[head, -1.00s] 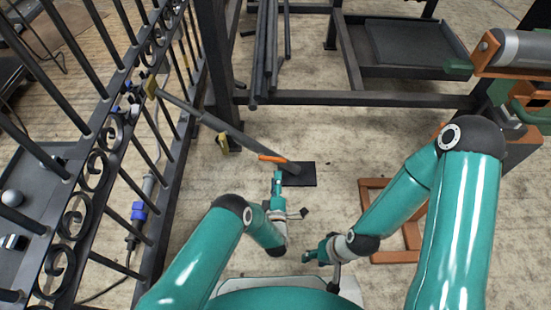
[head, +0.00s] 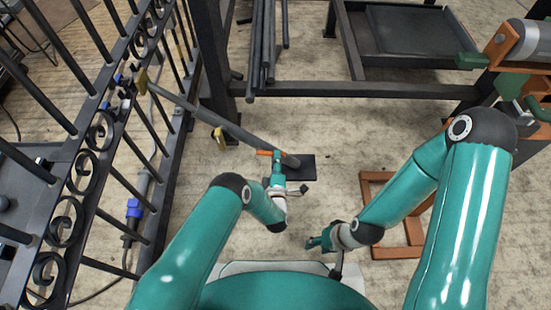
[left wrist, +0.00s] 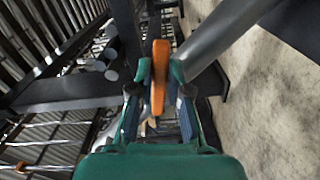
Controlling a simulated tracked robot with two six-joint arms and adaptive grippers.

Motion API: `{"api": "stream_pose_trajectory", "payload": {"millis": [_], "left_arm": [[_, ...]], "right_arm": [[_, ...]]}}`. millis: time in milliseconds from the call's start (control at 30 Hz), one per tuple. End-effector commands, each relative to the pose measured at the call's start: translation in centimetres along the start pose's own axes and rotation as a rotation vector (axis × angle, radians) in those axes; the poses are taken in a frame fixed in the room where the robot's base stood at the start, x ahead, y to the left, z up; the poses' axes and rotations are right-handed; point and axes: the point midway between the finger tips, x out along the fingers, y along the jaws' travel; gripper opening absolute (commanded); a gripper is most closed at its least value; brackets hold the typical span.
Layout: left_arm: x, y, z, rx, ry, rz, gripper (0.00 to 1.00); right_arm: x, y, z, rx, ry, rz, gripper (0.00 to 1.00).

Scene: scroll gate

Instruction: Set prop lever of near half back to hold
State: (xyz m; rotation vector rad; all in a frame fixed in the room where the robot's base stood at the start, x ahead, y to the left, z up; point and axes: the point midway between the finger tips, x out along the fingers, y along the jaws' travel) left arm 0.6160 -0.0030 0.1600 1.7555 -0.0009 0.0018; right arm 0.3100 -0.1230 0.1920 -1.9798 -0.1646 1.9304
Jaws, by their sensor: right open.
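The prop (head: 222,124) is a long grey bar slanting from the gate half (head: 92,128) at left down to a dark floor plate (head: 304,172). Its short orange lever (head: 263,152) sits near the lower end. My left gripper (head: 277,155) is at this lever and covers part of it. In the left wrist view the orange lever (left wrist: 159,68) stands between the two fingertips (left wrist: 160,80), which lie close against its sides. The grey bar (left wrist: 225,32) passes to the right of the fingers. My right gripper (head: 318,242) is open and empty, low over the floor near my base.
An orange frame (head: 384,244) lies on the floor at right. A cable with a blue connector (head: 133,207) runs beneath the gate. Floor between the grippers and the crossbar is mostly clear.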

Motion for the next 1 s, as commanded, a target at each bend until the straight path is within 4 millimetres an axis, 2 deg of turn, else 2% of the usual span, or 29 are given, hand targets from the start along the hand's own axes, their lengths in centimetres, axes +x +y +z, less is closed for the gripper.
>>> {"api": "stream_pose_trajectory", "payload": {"millis": [567,1000], "left_arm": [[-0.1,-0.4,-0.2,0.024,0.005,-0.007,0.0],[-0.2,-2.1,-0.4,0.277,0.002,-0.011,0.0]], "right_arm": [[0.0,0.0,0.0,0.0,0.0,0.0,0.44],[0.0,0.0,0.0,0.0,0.0,0.0,0.44]]}}
